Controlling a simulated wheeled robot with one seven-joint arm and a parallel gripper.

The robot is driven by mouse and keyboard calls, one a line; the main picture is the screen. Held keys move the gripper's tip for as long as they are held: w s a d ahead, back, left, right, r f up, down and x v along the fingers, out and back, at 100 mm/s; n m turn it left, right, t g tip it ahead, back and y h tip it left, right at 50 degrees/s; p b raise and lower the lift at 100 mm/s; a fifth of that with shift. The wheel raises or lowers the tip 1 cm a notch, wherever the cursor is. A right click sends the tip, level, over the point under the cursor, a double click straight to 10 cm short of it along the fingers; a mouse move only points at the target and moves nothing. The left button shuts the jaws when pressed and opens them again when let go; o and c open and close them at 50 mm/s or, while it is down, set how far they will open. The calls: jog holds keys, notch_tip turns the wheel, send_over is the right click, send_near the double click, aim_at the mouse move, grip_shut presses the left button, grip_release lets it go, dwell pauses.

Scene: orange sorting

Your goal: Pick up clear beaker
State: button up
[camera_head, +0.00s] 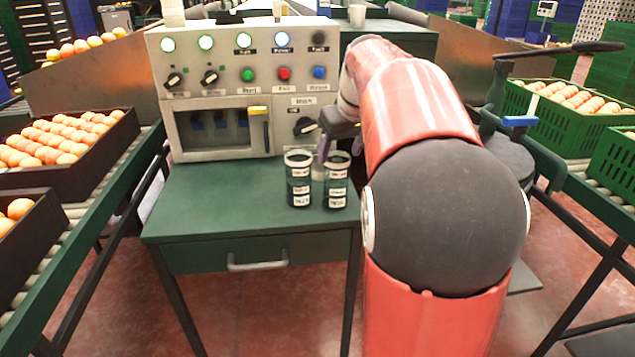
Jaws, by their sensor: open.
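One is the left beaker (299,180). The other is the right beaker (336,182), close to my red arm. My gripper (322,150) is just behind and above the gap between them, pointing down. It is open, and a finger shows between the two beakers. The rest of the gripper is partly hidden by my arm and the beakers, and I cannot tell whether it touches either one.
A control panel (245,75) with lit buttons and knobs stands at the table's back. Crates of oranges (75,175) line the left conveyor. A green crate (560,130) sits on the right. The left part of the table is clear.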

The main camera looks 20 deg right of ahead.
aim_at(336, 172)
jog(key=x, duration=0.7)
jog(key=shift+s+f+b, duration=0.2)
jog(key=shift+f+b, duration=0.1)
jog(key=shift+b, duration=0.05)
jog(key=c, duration=0.7)
